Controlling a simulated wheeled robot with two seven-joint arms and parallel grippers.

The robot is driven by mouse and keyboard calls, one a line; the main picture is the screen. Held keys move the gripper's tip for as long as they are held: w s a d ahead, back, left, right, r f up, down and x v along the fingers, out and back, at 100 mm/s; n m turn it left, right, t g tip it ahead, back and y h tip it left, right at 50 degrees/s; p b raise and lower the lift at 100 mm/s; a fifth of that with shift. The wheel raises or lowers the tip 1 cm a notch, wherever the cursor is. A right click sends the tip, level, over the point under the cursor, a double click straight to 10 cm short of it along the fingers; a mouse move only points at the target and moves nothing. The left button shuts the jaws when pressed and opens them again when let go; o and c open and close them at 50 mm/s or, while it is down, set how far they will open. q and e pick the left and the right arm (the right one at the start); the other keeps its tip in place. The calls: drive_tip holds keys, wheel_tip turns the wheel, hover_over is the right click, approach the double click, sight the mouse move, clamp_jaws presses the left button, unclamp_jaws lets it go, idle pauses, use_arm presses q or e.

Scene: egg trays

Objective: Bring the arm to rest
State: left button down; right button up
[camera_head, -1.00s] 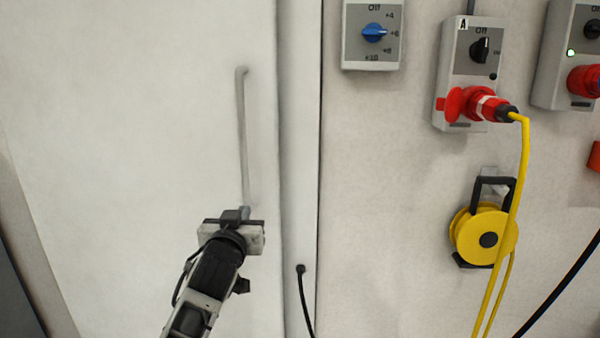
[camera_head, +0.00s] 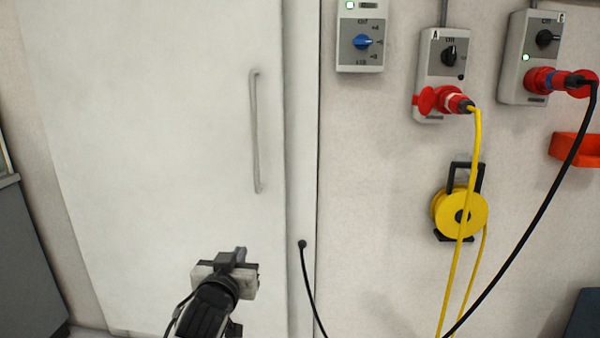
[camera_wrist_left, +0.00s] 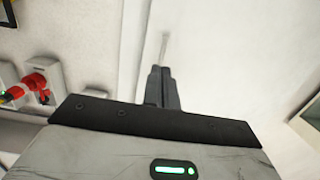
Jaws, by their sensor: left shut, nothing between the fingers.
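My left gripper (camera_head: 239,254) is in the lower middle-left of the head view, in front of the white door (camera_head: 150,150). Its fingers are together with nothing between them, as the left wrist view (camera_wrist_left: 161,72) also shows. The door's long vertical handle (camera_head: 256,130) is above the gripper, with a clear gap between them in the head view. The handle also shows beyond the fingertips in the wrist view (camera_wrist_left: 163,45). The door looks closed. My right gripper is not in view.
On the wall to the right hang a box with a blue knob (camera_head: 360,40), two socket boxes (camera_head: 440,62) (camera_head: 517,60) with red plugs, and a yellow cable reel (camera_head: 447,212). Yellow and black cables (camera_head: 541,215) hang down. A grey cabinet (camera_head: 28,265) stands at the left edge.

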use_arm(q)
drive_tip(key=s+f+g+h+p, duration=0.1)
drive_tip(key=s+f+g+p, duration=0.2)
drive_tip(key=s, duration=1.3)
drive_tip(key=s+a+f+m+g+h+p, duration=0.1)
drive_tip(key=s+f+g+p, duration=0.2)
drive_tip(key=s+f, duration=0.7)
drive_tip(key=s, duration=0.5)
drive_tip(key=shift+s+a, duration=0.2)
drive_tip(key=shift+s, duration=0.2)
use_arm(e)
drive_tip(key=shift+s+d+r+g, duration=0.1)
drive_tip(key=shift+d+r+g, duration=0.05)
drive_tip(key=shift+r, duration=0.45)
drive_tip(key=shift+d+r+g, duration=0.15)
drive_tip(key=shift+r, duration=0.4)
